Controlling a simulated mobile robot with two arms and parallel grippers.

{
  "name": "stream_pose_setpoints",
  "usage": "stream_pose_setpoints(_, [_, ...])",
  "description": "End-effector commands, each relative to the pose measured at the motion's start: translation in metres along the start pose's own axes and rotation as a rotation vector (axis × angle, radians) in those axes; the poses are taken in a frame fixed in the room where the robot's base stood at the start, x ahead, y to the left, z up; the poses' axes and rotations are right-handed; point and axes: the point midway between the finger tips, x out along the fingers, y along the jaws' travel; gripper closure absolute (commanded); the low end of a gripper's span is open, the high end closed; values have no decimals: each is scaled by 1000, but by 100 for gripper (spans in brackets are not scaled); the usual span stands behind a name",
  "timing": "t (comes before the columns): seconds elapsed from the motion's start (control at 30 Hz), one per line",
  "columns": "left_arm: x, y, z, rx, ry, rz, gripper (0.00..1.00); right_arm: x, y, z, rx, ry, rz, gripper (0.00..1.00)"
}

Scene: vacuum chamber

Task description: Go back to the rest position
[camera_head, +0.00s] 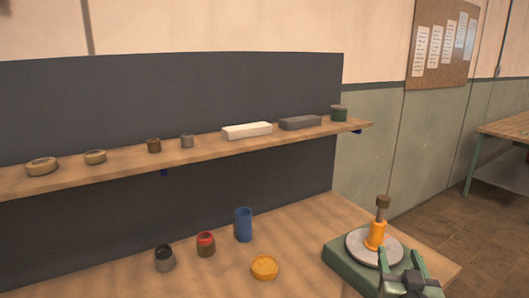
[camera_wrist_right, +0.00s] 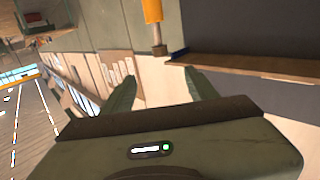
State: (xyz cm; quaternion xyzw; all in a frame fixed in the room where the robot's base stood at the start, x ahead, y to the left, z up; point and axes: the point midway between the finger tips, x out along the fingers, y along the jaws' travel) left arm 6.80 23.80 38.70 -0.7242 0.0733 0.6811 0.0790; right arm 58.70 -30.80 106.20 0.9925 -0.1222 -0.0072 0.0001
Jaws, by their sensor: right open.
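My right gripper (camera_head: 403,283) is at the bottom right of the head view, in front of a green base with a round grey plate (camera_head: 358,249). An orange cylinder (camera_head: 376,236) with a brown knob on a thin stem (camera_head: 382,202) stands upright on the plate. In the right wrist view my right gripper's two fingers (camera_wrist_right: 162,92) are spread apart with nothing between them. The orange cylinder and its stem (camera_wrist_right: 153,12) show beyond the fingers, at the top of that view. My left gripper does not show.
A wooden shelf (camera_head: 205,152) holds several small parts, including a white block (camera_head: 247,130) and a dark grey block (camera_head: 300,122). On the workbench stand a blue cylinder (camera_head: 244,225), a red-topped jar (camera_head: 205,244), a dark-topped jar (camera_head: 165,258) and an orange disc (camera_head: 264,267).

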Motion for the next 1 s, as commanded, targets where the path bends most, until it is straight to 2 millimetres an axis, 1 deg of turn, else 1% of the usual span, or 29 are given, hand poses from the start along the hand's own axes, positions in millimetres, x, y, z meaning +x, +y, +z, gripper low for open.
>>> stream_pose_setpoints(0.03, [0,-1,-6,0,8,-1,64,-5,-2,10,-8,-30,-8,42])
stream_pose_setpoints(0.2, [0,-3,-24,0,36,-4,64,-20,-6,39,-29,-129,-31,42])
stream_pose_setpoints(0.37, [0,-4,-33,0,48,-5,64,-42,-13,74,-54,-254,-62,42])
stream_pose_setpoints(0.47, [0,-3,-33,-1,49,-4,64,-63,-17,101,-76,-352,-86,42])
stream_pose_setpoints(0.57, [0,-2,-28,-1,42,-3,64,-89,-21,130,-100,-465,-115,42])
stream_pose_setpoints(0.67, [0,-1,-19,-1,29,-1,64,-125,-24,162,-133,-602,-151,42])
stream_pose_setpoints(0.7, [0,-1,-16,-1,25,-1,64,-142,-26,175,-146,-660,-168,42])
stream_pose_setpoints(0.77, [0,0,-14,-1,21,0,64,-168,-27,193,-168,-748,-192,42])
stream_pose_setpoints(0.8, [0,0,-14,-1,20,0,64,-185,-28,203,-181,-805,-207,42])
stream_pose_setpoints(0.87, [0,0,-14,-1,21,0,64,-208,-28,216,-200,-880,-229,42])
stream_pose_setpoints(0.9, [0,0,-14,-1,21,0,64,-224,-28,223,-211,-927,-243,42])
stream_pose_setpoints(0.97, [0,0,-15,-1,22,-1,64,-245,-28,232,-227,-991,-261,42])
stream_pose_setpoints(1.0, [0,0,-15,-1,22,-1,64,-259,-27,237,-238,-1033,-273,42])
